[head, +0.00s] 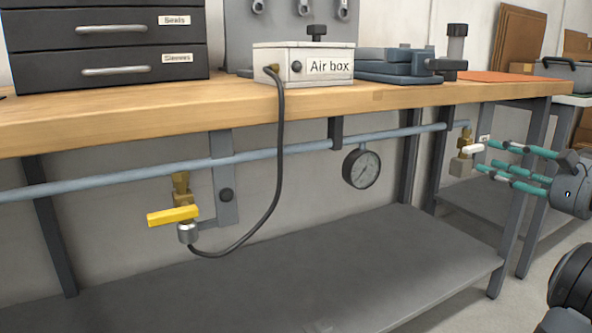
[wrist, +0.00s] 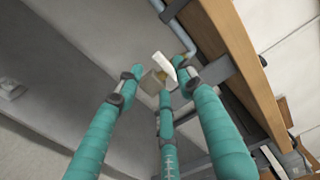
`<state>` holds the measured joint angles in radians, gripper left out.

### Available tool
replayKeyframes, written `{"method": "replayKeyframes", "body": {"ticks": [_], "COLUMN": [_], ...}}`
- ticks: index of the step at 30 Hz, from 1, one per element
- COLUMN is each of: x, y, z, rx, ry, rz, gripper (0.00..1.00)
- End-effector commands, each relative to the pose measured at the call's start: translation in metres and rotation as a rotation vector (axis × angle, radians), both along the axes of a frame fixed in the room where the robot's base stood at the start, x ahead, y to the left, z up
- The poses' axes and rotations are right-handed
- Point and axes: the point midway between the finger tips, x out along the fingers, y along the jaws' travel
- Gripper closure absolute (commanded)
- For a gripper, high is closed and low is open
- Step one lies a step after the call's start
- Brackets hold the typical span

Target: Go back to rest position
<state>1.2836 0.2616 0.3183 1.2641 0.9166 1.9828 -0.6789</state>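My gripper (head: 492,158) is at the right in the head view, with long teal fingers pointing left at a valve with a white handle (head: 473,149). This valve hangs at the right end of the blue-grey pipe under the bench. In the wrist view the gripper (wrist: 162,82) has its fingertips spread apart. The white handle (wrist: 164,66) and a tan block below it show just beyond the fingertips. The gripper looks open and empty; whether a fingertip touches the handle cannot be told.
The wooden bench (head: 400,97) runs above the pipe (head: 110,179). A yellow-handled valve (head: 173,215) with a hose to the air box (head: 305,65) hangs at left. A pressure gauge (head: 361,168) hangs mid-pipe. A grey lower shelf (head: 330,270) lies below.

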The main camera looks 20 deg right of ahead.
Motion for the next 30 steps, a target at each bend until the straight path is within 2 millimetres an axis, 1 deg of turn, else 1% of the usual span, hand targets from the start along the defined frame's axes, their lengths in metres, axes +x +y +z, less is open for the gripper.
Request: {"method": "replayKeyframes", "body": {"ticks": [1,6,9,12,24,28,30], "x": [0.01,0.034,0.043,0.047,0.046,0.038,0.028], "y": [0.002,0.003,0.003,0.003,0.003,0.002,0.001], "z": [0.0,0.0,0.0,0.0,0.0,-0.001,0.0], "rx": [-0.001,0.0,0.0,-0.001,0.011,-0.002,0.0], "ry": [-0.001,-0.001,-0.001,-0.001,0.0,0.0,0.0], "rz": [0.003,0.001,0.001,-0.001,-0.001,-0.002,-0.004], "gripper": [0.62,0.62,0.62,0.62,0.62,0.62,0.62]}}
